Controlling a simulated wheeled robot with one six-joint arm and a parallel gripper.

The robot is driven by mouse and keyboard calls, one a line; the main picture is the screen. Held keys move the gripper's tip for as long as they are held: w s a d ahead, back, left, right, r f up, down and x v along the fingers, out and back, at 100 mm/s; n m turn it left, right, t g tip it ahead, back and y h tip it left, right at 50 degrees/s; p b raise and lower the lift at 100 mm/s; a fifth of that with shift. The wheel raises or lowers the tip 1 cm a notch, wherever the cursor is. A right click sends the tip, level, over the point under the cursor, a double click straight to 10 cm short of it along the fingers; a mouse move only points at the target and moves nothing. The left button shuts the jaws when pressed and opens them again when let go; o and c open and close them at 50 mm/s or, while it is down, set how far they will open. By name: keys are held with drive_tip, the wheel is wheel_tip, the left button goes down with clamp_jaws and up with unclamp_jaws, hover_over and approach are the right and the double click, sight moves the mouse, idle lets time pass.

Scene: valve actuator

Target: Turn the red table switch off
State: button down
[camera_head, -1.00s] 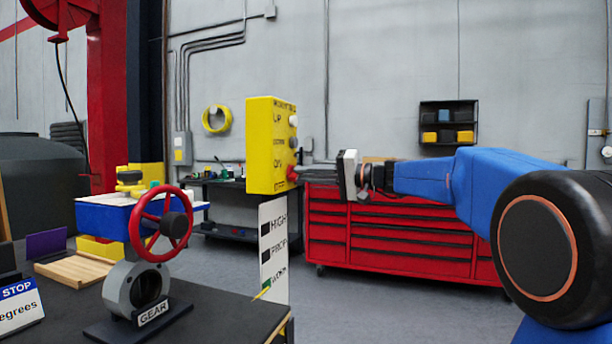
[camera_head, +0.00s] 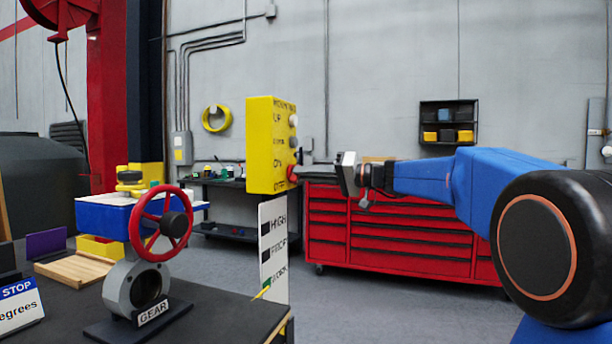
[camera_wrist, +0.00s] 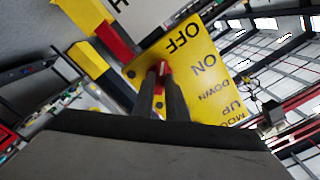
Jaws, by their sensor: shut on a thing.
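The yellow switch box (camera_head: 266,145) stands upright at the picture's centre, with UP, DOWN, ON and OFF lettering and several knobs on its right-hand face. The red switch (camera_head: 293,173) is low on that face, between the ON and OFF labels. My gripper (camera_head: 302,172) reaches it from the right. In the wrist view the box face (camera_wrist: 200,70) appears upside down, and the two fingers of my gripper (camera_wrist: 163,82) close on the red switch (camera_wrist: 163,68). The fingers hide part of the switch, so its exact setting cannot be read.
A red handwheel valve (camera_head: 160,225) marked GEAR stands on the dark table (camera_head: 215,310) at left. A white sign panel (camera_head: 273,250) is below the yellow box. A red tool chest (camera_head: 400,235) stands behind my arm.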

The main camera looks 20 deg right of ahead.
drive_tip(key=shift+f, duration=0.15)
drive_tip(key=c, duration=1.8)
unclamp_jaws()
drive_tip(key=shift+o, duration=0.2)
drive_tip(key=v, duration=1.7)
drive_tip(key=shift+s+d, duration=0.15)
